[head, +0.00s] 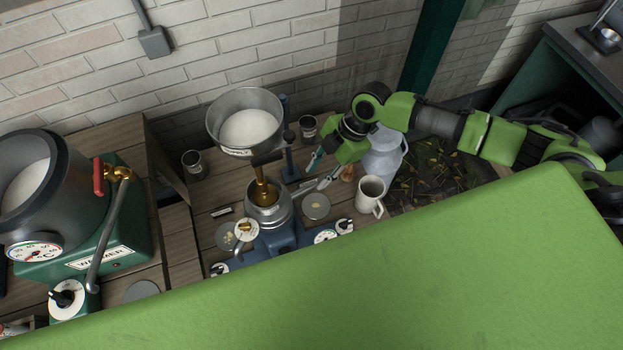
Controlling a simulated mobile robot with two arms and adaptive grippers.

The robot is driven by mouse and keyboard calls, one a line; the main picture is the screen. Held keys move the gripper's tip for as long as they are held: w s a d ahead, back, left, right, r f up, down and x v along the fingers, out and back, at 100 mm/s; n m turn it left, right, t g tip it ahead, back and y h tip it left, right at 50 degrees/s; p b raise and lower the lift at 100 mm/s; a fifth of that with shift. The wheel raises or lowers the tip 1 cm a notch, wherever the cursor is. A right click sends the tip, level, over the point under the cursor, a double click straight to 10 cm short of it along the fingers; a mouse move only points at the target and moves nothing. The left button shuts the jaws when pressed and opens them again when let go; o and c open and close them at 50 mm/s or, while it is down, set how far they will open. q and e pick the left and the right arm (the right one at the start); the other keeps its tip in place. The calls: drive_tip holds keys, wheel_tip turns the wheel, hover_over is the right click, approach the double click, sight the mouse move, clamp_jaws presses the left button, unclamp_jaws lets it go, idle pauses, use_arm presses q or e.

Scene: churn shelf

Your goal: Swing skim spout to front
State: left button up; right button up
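The separator has a blue base (275,241), a metal bowl (270,208) and a round supply pan (232,104) above it, with a brass tap (264,190) between. I cannot clearly tell the skim spout apart; a thin metal piece shows at the bowl's right side, close to my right fingertips. My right gripper (318,173) reaches in from the right, just right of the bowl. Its two fingers look apart, with nothing clearly held between them. My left gripper is not in view. The lower front of the separator is hidden by a large green surface.
A white mug (370,195) and a pale milk can (382,155) stand right of the separator, close to my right gripper. A green warmer (95,250) with a drum stands at left. Small tins (194,165) are behind. The brick wall (250,45) closes the back.

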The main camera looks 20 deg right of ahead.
sight(310, 186)
drive_tip(key=shift+p+x, duration=0.35)
drive_tip(key=shift+x, duration=2.3)
clamp_jaws()
